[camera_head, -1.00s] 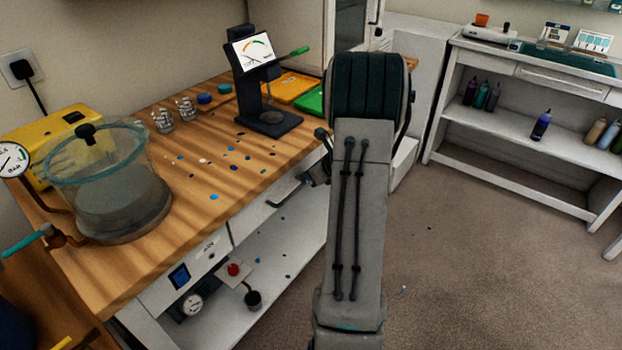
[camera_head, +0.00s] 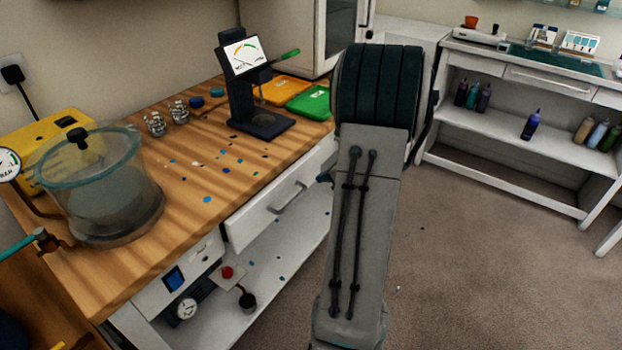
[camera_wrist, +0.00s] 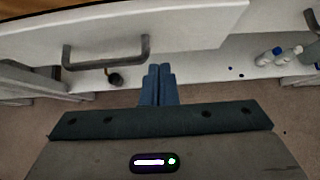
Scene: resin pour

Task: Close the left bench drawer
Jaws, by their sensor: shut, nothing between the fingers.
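The white bench drawer (camera_head: 250,218) is under the front edge of the wooden bench top. Its front looks to stand slightly out of the bench, but I cannot tell how far. Its grey bar handle (camera_head: 287,197) is clear of my arm in the head view. In the wrist view the drawer front (camera_wrist: 190,28) spans the upper part, with its handle (camera_wrist: 105,62) left of centre. My gripper (camera_wrist: 158,72) is shut and empty, with its blue fingers together below and right of that handle, apparently apart from it. In the head view my arm hides the gripper.
The bench top (camera_head: 190,225) carries a glass vacuum chamber (camera_head: 100,190), a gauge stand (camera_head: 255,90) and small coloured bits. A white lower shelf (camera_head: 290,250) lies below the drawer. Open floor (camera_head: 480,260) lies to the right. A second handle (camera_wrist: 312,20) shows at the wrist view's right edge.

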